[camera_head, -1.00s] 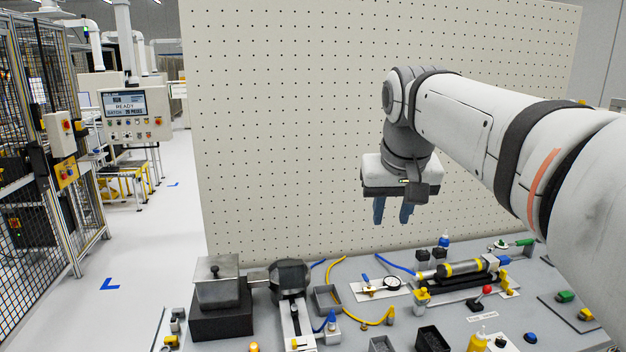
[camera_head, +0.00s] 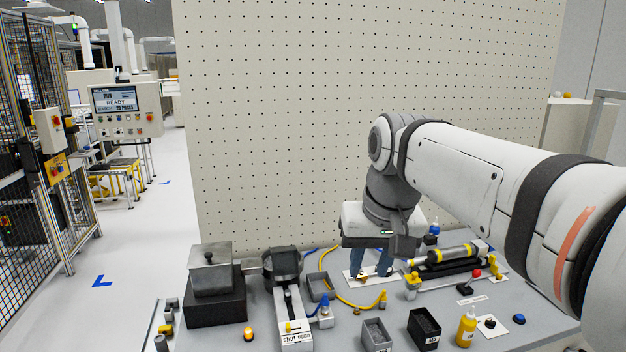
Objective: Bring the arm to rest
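My gripper (camera_head: 371,270) hangs from my white and grey arm, over the back middle of the grey workbench (camera_head: 250,335). Its two blue fingers point down with a gap between them, and nothing shows in the gap. The fingertips overlap a white plate (camera_head: 352,279) on the bench in this view. I cannot tell how high above it they are. My gripper's body and arm hide part of the bench behind them.
A metal box on a dark block (camera_head: 215,309) and a dark round part on a fixture (camera_head: 283,264) stand left of my gripper. A yellow-black cylinder (camera_head: 450,254) lies right. Small bins (camera_head: 376,335) and a yellow bottle (camera_head: 466,327) stand in front. A perforated panel (camera_head: 290,120) rises behind.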

